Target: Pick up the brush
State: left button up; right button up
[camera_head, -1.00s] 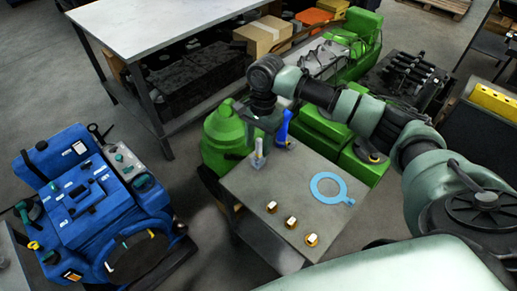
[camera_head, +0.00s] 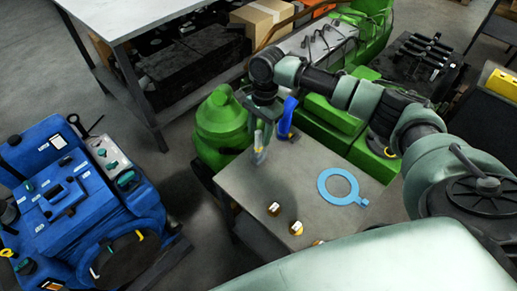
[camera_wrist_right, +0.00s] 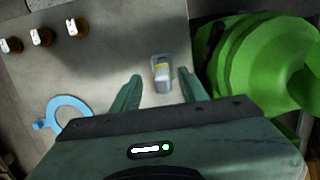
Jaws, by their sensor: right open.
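The brush (camera_wrist_right: 161,74), a small grey upright-looking thing with a yellow band, stands on the grey tabletop (camera_wrist_right: 100,55). In the head view the brush (camera_head: 259,157) is near the table's left back part, partly covered by my fingers. My right gripper (camera_head: 262,142) points down over it. In the right wrist view my right gripper (camera_wrist_right: 160,82) is open, with a finger on each side of the brush and gaps between them. Whether the fingers reach down to its height is hard to tell. My left gripper is not in view.
A blue upright tool (camera_head: 288,116) stands just behind the gripper. Green machinery (camera_head: 221,120) borders the table at left and back. A blue engine (camera_head: 75,200) is at far left.

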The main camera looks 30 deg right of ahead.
send_over(256, 153)
jog(key=f, duration=0.4)
jog(key=shift+w+d+f, duration=0.1)
jog(key=shift+d+f, duration=0.2)
jog(key=shift+d, duration=0.05)
grip_shut()
jog(key=shift+r, duration=0.15)
